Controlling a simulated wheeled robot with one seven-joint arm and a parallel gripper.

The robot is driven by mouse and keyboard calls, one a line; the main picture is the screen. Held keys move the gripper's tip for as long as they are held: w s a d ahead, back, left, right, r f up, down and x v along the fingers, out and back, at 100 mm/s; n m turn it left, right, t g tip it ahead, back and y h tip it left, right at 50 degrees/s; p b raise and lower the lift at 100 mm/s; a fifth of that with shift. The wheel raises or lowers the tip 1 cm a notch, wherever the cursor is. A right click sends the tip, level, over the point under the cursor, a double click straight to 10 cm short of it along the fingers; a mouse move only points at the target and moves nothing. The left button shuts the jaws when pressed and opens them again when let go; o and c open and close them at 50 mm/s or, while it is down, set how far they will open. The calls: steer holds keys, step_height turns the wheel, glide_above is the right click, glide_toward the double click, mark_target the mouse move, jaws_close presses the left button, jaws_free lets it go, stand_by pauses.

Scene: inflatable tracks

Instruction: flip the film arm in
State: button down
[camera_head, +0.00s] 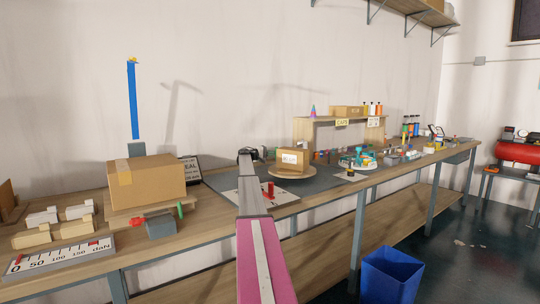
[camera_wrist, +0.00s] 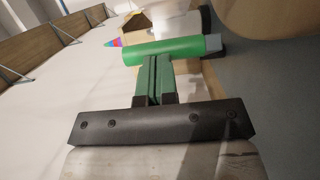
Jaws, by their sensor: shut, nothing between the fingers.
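In the wrist view a green cylinder (camera_wrist: 172,50) with a grey end piece lies crosswise right at the tips of my gripper (camera_wrist: 154,62). It looks like the film arm's bar, but I cannot be sure. My green fingers are pressed together with nothing between them. Their tips meet or nearly meet the cylinder's near side; I cannot tell whether they touch. In the head view my arm runs up the middle and hides most of the gripper and the cylinder. A cardboard box (camera_head: 292,160) sits on a round wooden turntable (camera_head: 291,173) to the right of my arm.
A red cylinder (camera_head: 270,190) stands on a pale plate beside my arm. A large carton (camera_head: 146,183) stands on the bench at left. A wooden shelf unit (camera_head: 312,122) stands behind the turntable. A blue bin (camera_head: 391,274) is on the floor at right.

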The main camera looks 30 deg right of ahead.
steer(key=shift+w+a, duration=0.1)
steer(key=w+a, duration=0.3)
steer(key=a, duration=0.9)
steer(key=shift+a, duration=0.3)
